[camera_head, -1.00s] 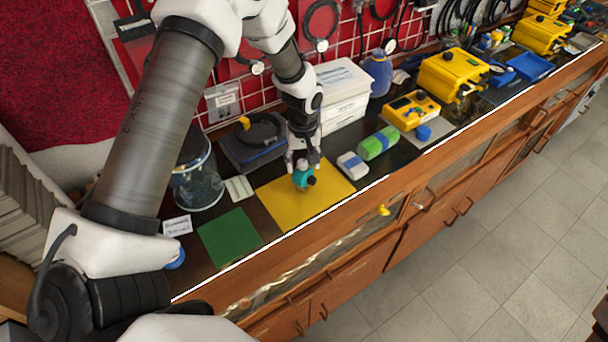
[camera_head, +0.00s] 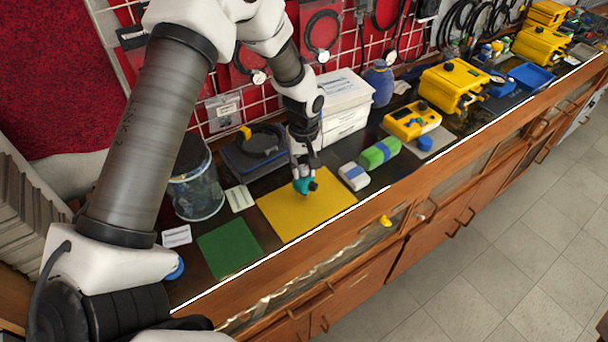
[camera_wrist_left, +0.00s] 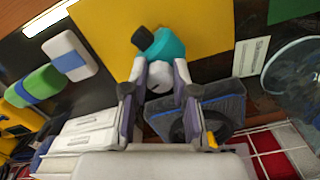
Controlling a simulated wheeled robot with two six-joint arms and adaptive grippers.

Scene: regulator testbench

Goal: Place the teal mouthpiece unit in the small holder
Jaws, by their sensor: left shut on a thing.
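The teal mouthpiece unit (camera_head: 305,186) is in the grasp of my left gripper (camera_head: 303,173), over the far part of the yellow mat in the head view. In the left wrist view, the teal unit (camera_wrist_left: 168,46) has a dark round end and a white part. The fingers of my left gripper (camera_wrist_left: 160,74) are shut around the white part. I cannot tell whether the unit touches the mat. I cannot make out for sure which thing is the small holder. My right gripper is not in view.
The yellow mat (camera_head: 305,217) has clear room in front. A green mat (camera_head: 228,246) and a glass jar (camera_head: 197,190) are left. A dark blue tray with a coiled hose (camera_head: 238,157) and white boxes (camera_head: 345,118) stand behind. A white-and-blue block (camera_head: 353,176) is right.

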